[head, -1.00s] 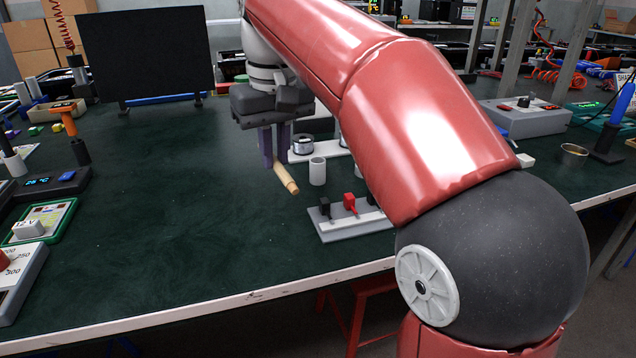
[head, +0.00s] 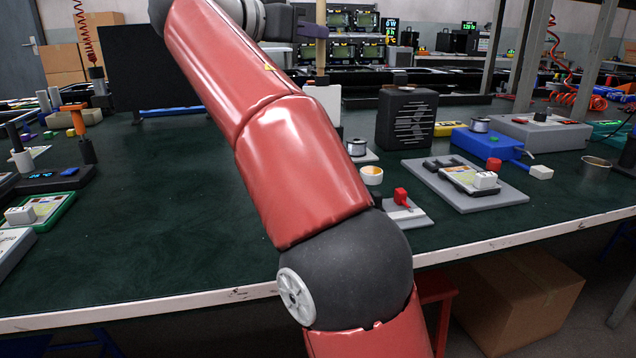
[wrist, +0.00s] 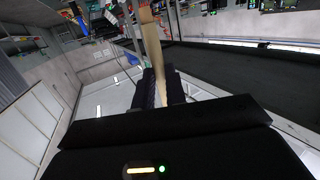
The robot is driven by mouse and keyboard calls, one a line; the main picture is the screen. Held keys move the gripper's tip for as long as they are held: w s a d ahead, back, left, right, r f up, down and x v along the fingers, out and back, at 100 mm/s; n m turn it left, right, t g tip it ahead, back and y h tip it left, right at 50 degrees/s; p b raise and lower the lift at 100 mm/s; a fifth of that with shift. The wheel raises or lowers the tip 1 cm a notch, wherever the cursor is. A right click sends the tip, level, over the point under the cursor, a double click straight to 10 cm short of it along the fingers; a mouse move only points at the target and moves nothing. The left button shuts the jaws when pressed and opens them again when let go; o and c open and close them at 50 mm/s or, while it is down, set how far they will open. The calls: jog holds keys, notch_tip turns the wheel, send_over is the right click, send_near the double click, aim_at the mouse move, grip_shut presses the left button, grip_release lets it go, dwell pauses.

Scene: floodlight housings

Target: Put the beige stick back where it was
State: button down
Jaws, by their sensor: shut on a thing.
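The beige stick (head: 321,50) stands roughly upright in the air at the top of the head view, held by my gripper (head: 312,31). In the wrist view the stick (wrist: 152,45) runs up and away from between the dark fingers (wrist: 157,88), which are shut on it. Its upper end is cut off by the top edge of the head view. A small white cup (head: 372,178) with a yellowish inside stands on the green table, just right of my red arm and well below the gripper.
Near the cup are a grey base with a red switch (head: 400,197), a metal spool (head: 356,147), a black speaker-like box (head: 406,118) and a grey board with a meter (head: 470,184). A dark panel (head: 150,65) stands at the back left. The left-middle tabletop (head: 150,220) is clear.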

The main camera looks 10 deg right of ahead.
notch_tip(320, 180, down, 20)
jog(key=b, duration=0.6)
jog(key=shift+r+b, duration=0.25)
jog(key=shift+b, duration=0.05)
jog(key=shift+f, duration=0.1)
jog(key=shift+f+b, duration=0.35)
jog(key=shift+b, duration=0.2)
jog(key=shift+f+b, duration=0.3)
jog(key=shift+b, duration=0.05)
jog(key=c, duration=1.4)
grip_release()
jog(key=shift+f, duration=0.15)
jog(key=shift+c, duration=0.2)
jog(key=shift+r+p, duration=0.4)
jog(key=shift+p, duration=0.2)
jog(key=r+p+v, duration=0.1)
jog(key=v, duration=1.1)
